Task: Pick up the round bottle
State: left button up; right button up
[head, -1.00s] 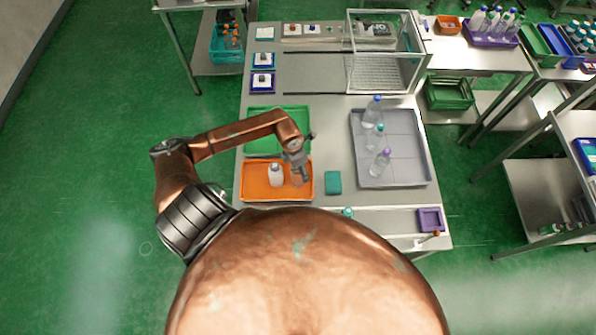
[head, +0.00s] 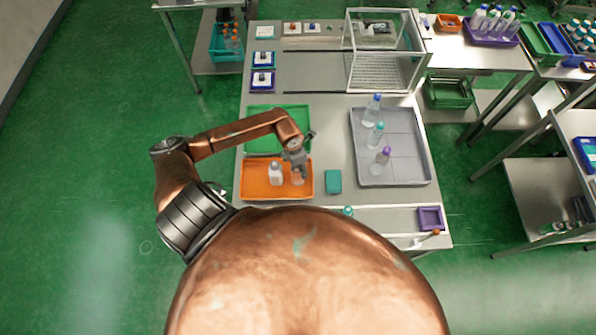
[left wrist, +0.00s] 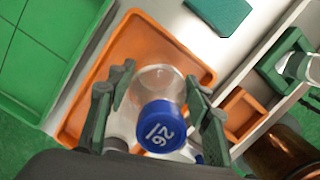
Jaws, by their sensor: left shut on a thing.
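The round bottle is clear with a blue, numbered cap (left wrist: 160,125); its transparent body (left wrist: 157,80) shows in the left wrist view. My left gripper (left wrist: 160,88) is shut on this bottle, with one finger on each side. In the head view my left gripper (head: 298,168) is over the right part of the orange tray (head: 250,190), and the clear bottle shows only faintly below it. I cannot tell whether its base touches the tray. A white bottle (head: 275,175) stands just left of it in the same tray. My right gripper is not in view.
A green tray (head: 262,114) lies behind the orange one. A teal box (head: 333,181) sits to the right. A grey tray (head: 405,165) holds three clear bottles. A clear-walled frame (head: 380,75) stands at the back. A purple container (head: 430,217) is at front right.

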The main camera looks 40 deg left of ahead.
pick_arm(q)
jog(key=shift+w, duration=0.1)
jog(key=shift+c, duration=1.4)
jog(key=shift+r, duration=0.1)
